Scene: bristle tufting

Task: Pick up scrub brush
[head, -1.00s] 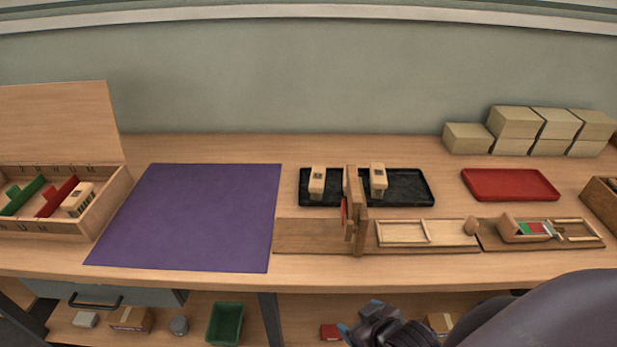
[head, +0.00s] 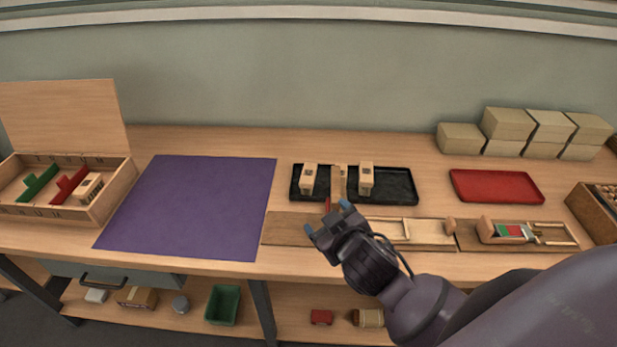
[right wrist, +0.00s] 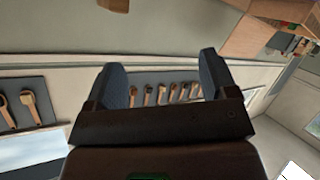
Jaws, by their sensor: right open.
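Two pale wooden brush-like blocks, each with a dark mark on top, rest on the black tray: a left block (head: 309,178) and a right block (head: 366,177). The black tray (head: 398,187) lies at the back middle of the bench. A similar pale block (head: 88,189) sits in the open wooden box (head: 110,207) at the left. I cannot tell bristles clearly on any. My right gripper (head: 327,217) is open and empty, in front of the tray, covering part of the wooden fixture. Its fingers also show in the right wrist view (right wrist: 163,83). My left gripper is not in view.
An upright wooden post (head: 339,180) stands between the two blocks. A purple mat (head: 190,205) lies left, bare. A wooden jig (head: 425,231) runs along the front, and a red tray (head: 497,186) lies right. Pale boxes (head: 507,123) are stacked behind.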

